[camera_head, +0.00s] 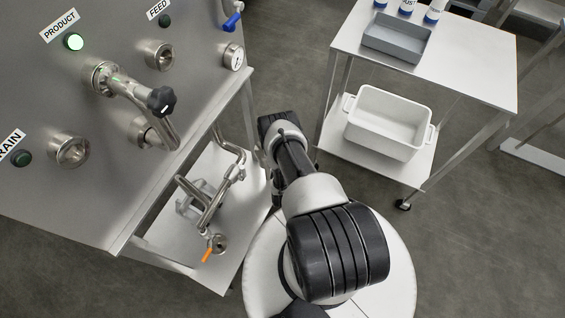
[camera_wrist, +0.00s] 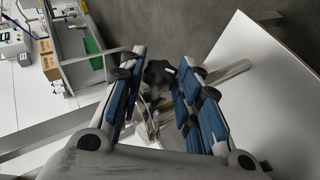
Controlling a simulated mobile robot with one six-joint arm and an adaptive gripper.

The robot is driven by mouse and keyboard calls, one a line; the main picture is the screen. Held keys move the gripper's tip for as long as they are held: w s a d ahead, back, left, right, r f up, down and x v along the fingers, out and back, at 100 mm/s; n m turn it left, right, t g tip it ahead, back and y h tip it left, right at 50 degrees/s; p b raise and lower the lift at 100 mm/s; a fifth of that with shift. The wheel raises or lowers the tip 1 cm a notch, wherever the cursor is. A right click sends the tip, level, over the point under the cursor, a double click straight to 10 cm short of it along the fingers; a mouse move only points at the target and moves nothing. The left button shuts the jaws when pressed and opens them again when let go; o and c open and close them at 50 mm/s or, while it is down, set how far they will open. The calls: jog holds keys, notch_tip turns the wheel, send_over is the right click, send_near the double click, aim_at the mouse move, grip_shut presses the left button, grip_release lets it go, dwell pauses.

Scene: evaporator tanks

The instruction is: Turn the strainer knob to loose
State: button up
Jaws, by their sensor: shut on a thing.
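In the wrist view my gripper (camera_wrist: 158,80) has its blue-padded fingers on either side of a black lobed knob (camera_wrist: 158,72) and is shut on it. A metal pipe (camera_wrist: 228,72) runs to the right behind the fingers. The knob's markings and its turned position cannot be read. In the head view my arm reaches down to the right of the steel panel, and my gripper is hidden behind it. Pipework (camera_head: 213,200) with an orange handle (camera_head: 207,255) stands on the low white shelf beside the arm. Another black knob (camera_head: 161,100) sits on a pipe at the panel, apart from my arm.
A white cart (camera_head: 480,70) at right holds a grey tray (camera_head: 397,50) and, below, a white tub (camera_head: 388,150).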

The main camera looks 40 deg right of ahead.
jog(key=shift+a+f+n+t+h+b, duration=0.15)
jog(key=shift+t+h+b, duration=0.1)
jog(key=shift+h+b, duration=0.25)
jog(key=shift+f+n+t+h+b, duration=0.15)
jog(key=shift+t+h+b, duration=0.1)
jog(key=shift+h+b, duration=0.2)
jog(key=shift+r, duration=0.15)
jog(key=o, duration=1.1)
jog(key=shift+c, duration=0.2)
jog(key=v, duration=0.7)
jog(key=shift+s, duration=0.2)
